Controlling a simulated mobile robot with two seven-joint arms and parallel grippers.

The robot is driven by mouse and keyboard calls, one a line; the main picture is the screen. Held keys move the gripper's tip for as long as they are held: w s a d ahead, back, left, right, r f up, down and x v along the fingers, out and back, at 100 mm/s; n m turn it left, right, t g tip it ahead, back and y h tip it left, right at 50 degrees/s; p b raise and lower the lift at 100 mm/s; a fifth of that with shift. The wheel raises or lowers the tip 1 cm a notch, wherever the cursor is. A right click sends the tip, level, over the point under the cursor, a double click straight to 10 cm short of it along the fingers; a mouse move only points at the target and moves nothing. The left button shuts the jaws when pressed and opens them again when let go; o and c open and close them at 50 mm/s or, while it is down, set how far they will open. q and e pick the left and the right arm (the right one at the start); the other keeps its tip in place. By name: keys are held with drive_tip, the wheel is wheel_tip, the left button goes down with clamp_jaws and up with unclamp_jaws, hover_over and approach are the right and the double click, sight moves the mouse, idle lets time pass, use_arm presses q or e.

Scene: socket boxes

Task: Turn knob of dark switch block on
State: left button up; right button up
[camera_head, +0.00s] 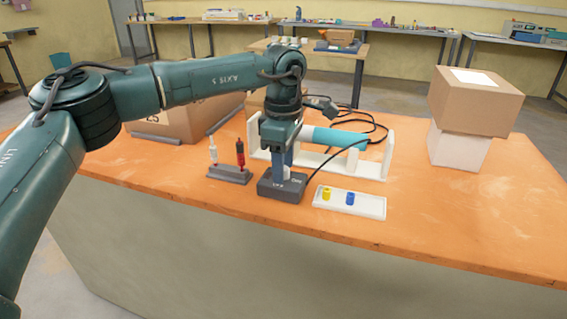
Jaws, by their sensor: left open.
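The dark switch block (282,188) sits on the orange table, near its front edge, with small light lettering on its top. A pale knob shows at its top, partly hidden by my gripper. My left gripper (287,172) points straight down over the block, with its fingertips at the knob. The fingers are open, one on either side of the knob as far as I can see; whether they touch it is hidden. The knob's exact angle cannot be told. My right gripper does not show.
A white tray (371,207) with a yellow and a blue piece lies right of the block. A grey stand (229,175) with red and white tools is at its left. A teal cylinder (334,139) rests in a white rack behind. Boxes (476,101) stand right; black cables loop nearby.

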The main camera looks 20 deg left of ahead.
use_arm(q)
drive_tip(key=shift+c, duration=0.4)
clamp_jaws()
